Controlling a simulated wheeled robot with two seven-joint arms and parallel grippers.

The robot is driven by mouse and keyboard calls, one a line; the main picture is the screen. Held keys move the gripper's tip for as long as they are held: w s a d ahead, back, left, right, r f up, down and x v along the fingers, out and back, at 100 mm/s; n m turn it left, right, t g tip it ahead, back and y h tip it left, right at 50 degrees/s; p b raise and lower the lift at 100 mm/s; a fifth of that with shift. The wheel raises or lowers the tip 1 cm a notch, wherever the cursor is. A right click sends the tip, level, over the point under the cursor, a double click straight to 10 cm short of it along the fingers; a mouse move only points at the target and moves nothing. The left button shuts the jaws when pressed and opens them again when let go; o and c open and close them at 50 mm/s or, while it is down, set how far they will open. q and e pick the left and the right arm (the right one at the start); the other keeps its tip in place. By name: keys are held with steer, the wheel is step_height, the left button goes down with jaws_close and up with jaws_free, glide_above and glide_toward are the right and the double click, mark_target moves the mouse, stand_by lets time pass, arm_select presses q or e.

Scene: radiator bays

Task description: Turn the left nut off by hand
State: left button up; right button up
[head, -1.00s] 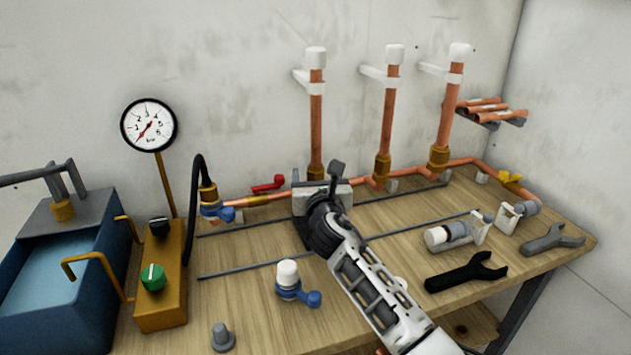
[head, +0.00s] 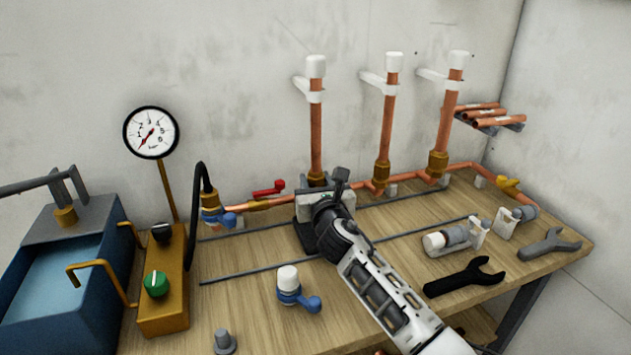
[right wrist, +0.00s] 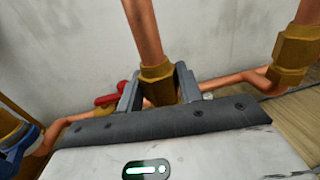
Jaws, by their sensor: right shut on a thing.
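The left nut is a brass nut (head: 316,179) at the foot of the left upright copper pipe (head: 316,135). In the head view, my right gripper (head: 322,192) hides most of the lower part of it. In the right wrist view the nut (right wrist: 158,82) sits between the two grey fingers of the right gripper (right wrist: 158,90), which are shut on it from both sides. The pipe rises straight out of the nut. My left gripper is not in view.
Middle (head: 382,170) and right (head: 438,162) brass nuts stand along the same copper line. A red-handled valve (head: 268,189) lies close left of the gripper. A gauge (head: 151,132), blue-handled valve (head: 289,288) and black wrench (head: 466,277) are around. The bench front is partly free.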

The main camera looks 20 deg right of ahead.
steer(key=shift+n+y+p, duration=0.8)
steer(key=shift+y+p, duration=0.2)
steer(key=shift+y, duration=0.6)
steer(key=shift+n, duration=0.3)
steer(key=shift+d+r+n+y+p, duration=0.1)
steer(key=shift+n+y+p, duration=0.3)
steer(key=shift+y+p, duration=0.3)
steer(key=shift+n+y, duration=0.4)
steer(key=shift+y, duration=0.1)
steer(key=shift+n+g+y, duration=0.5)
steer(key=shift+y, duration=0.4)
